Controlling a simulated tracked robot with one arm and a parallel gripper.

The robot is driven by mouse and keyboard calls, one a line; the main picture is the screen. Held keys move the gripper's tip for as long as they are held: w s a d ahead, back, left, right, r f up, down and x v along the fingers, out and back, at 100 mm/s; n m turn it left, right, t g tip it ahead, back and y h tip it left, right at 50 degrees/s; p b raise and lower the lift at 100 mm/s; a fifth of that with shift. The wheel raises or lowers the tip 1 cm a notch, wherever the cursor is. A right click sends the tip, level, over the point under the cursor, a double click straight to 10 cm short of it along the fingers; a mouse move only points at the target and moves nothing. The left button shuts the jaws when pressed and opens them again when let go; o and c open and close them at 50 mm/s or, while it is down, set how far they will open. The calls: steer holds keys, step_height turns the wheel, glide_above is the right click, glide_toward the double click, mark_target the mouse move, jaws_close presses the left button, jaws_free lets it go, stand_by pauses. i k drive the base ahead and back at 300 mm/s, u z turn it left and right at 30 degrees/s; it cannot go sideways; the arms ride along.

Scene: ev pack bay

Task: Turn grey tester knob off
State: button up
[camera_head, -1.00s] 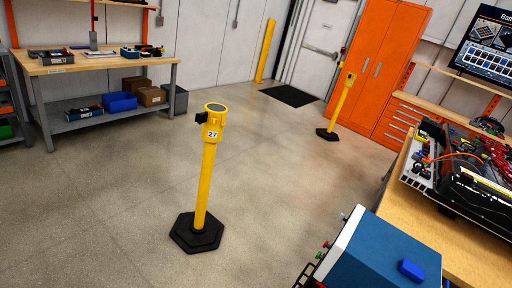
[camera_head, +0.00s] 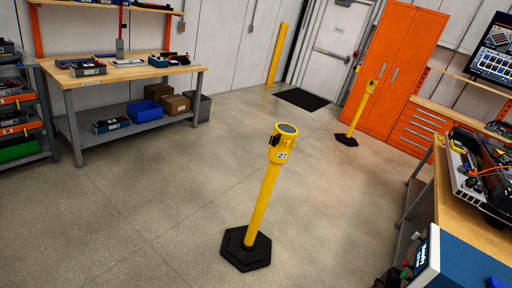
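A blue box with a white front panel (camera_head: 462,262) sits at the lower right corner, cut off by the picture edge. A small dark display shows on its panel, seen at a steep angle. Small dark and reddish parts (camera_head: 392,279) stick out in front of the panel at the bottom edge, too small to make out. I cannot tell whether this box is the tester, and no grey knob can be made out. My gripper is not in view.
A yellow post marked 27 (camera_head: 264,195) stands on a black base mid-floor; another yellow post (camera_head: 361,110) stands farther back. A workbench (camera_head: 150,72) is at left, an orange cabinet (camera_head: 392,70) behind. A wooden bench (camera_head: 455,210) runs along the right. Open floor lies between.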

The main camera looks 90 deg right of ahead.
mark_target(417, 235)
steer(key=i, duration=1.35)
steer(key=z, duration=1.85)
steer(key=i, duration=0.1)
steer(key=z, duration=2.6)
steer(key=i, duration=1.2)
steer(key=u, duration=0.15)
